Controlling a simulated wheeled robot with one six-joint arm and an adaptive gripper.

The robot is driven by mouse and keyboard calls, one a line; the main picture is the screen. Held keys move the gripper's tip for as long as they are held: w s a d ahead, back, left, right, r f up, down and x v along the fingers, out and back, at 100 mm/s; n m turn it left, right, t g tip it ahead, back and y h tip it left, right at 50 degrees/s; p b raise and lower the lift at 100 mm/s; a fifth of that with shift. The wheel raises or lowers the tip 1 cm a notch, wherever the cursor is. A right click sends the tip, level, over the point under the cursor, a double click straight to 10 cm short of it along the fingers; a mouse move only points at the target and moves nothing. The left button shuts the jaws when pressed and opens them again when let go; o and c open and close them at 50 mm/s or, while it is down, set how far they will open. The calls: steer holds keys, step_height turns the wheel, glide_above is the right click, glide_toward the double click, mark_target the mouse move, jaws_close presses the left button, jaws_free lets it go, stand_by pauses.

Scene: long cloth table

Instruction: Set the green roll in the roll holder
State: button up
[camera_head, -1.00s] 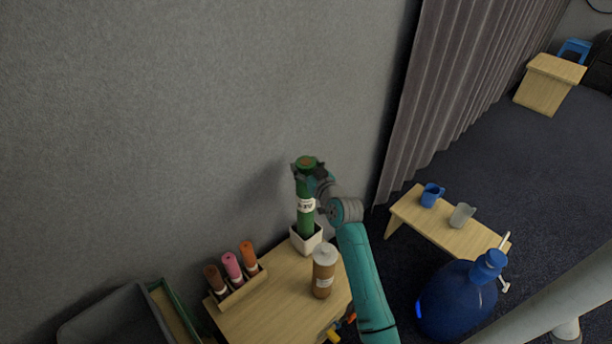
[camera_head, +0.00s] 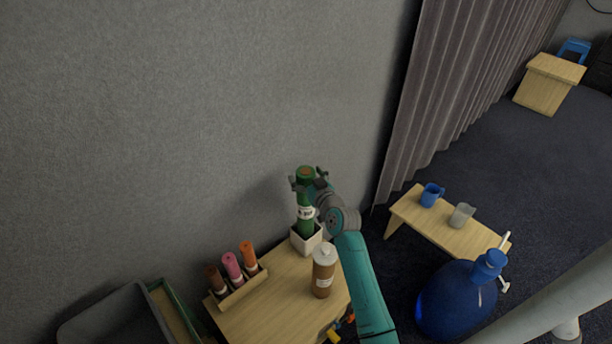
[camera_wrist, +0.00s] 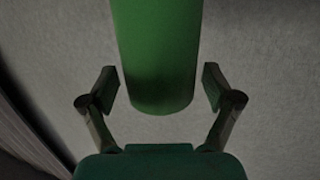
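The green roll (camera_head: 306,225), with a white label and a brownish end, stands upright with its lower end inside a small white square pot (camera_head: 298,243) on the wooden table. My gripper (camera_head: 307,182) is at the roll's upper end, one finger on either side. In the wrist view the roll (camera_wrist: 157,50) lies between the fingers of my gripper (camera_wrist: 160,88), with narrow gaps on both sides, so it is open. A wooden rack (camera_head: 244,287) on the same table holds a brown, a pink and an orange roll. I cannot tell which of the two is the roll holder.
A brown bottle (camera_head: 323,275) with a white cap stands close to the pot, at its front right. A grey bin (camera_head: 115,318) is at the lower left. The grey wall is behind the pot. The table's front middle is bare.

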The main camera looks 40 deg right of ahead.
steer(key=shift+r, duration=0.1)
steer(key=shift+s, duration=0.15)
steer(key=v, duration=1.2)
steer(key=s+a+f+y, duration=0.1)
steer(key=s+a+f, duration=0.2)
steer(key=s+a, duration=0.6)
steer(key=s+a+f, duration=0.3)
steer(key=s+a, duration=0.4)
steer(key=s, duration=0.3)
steer(key=s+a+r+n+y, duration=0.1)
steer(key=s+a+r, duration=0.2)
steer(key=s, duration=0.6)
steer(key=s+a+r+n+y, duration=0.2)
steer(key=s+a+r, duration=0.2)
steer(key=s, duration=0.6)
steer(key=shift+a+r+g, duration=0.25)
steer(key=shift+r+g, duration=0.15)
steer(key=shift+r, duration=0.5)
steer(key=shift+s, duration=0.15)
steer(key=shift+c, duration=0.2)
